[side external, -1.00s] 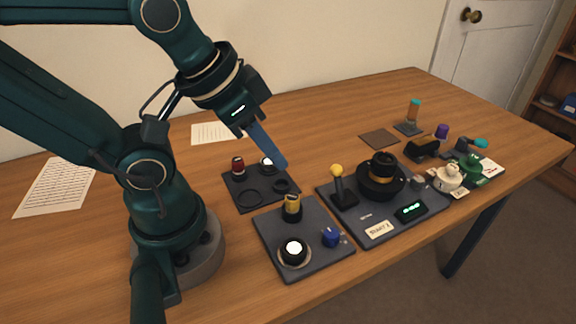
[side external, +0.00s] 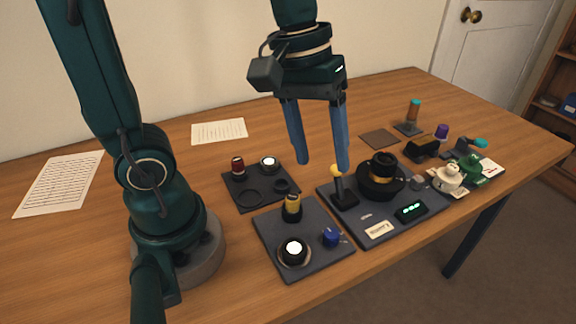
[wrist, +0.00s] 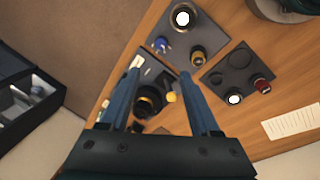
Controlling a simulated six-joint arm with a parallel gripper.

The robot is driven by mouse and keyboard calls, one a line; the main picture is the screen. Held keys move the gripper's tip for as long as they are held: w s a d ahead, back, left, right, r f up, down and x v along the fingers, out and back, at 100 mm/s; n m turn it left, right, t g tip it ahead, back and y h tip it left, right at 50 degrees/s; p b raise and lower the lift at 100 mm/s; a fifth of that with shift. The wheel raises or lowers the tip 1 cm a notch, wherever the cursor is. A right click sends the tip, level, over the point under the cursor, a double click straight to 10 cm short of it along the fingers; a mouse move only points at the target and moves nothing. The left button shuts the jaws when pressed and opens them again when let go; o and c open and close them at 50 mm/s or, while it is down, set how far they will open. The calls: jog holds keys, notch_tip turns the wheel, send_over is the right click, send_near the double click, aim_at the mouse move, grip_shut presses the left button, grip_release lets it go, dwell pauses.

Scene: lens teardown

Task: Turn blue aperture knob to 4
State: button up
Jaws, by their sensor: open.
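The blue aperture knob (side external: 331,236) sits on the right part of a dark grey panel (side external: 270,232), with a small pointer or marks beside it too small to read. It also shows in the wrist view (wrist: 162,45) near the top. My gripper (side external: 324,168) is open and empty, its two long blue fingers pointing down. It hangs above the bench near the yellow-topped joystick (side external: 338,183), behind the knob and well apart from it. In the wrist view the fingers (wrist: 160,77) stand apart, with the black round mount (wrist: 150,99) and the yellow ball between them.
The same panel bears a glowing white lens ring (side external: 294,251) and a yellow-and-black barrel (side external: 292,208). A neighbouring panel carries the black mount (side external: 381,178) and a lit green display (side external: 411,209). A parts tray (side external: 251,197) lies behind. Figurines (side external: 449,178) stand at right.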

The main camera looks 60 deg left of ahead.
jog(key=w+d+f+n+g, duration=0.1)
jog(key=w+f+n+g, duration=0.1)
jog(key=w+f+g, duration=0.15)
jog(key=g+h, duration=0.1)
send_over(332, 232)
jog(key=w+a, duration=0.2)
jog(key=shift+n, duration=0.4)
notch_tip(332, 232, down, 6)
jog(key=shift+d+r, duration=0.1)
jog(key=shift+d, duration=0.05)
jog(key=shift+g, duration=0.25)
jog(key=shift+x, duration=2.8)
jog(key=shift+s, duration=0.1)
grip_shut()
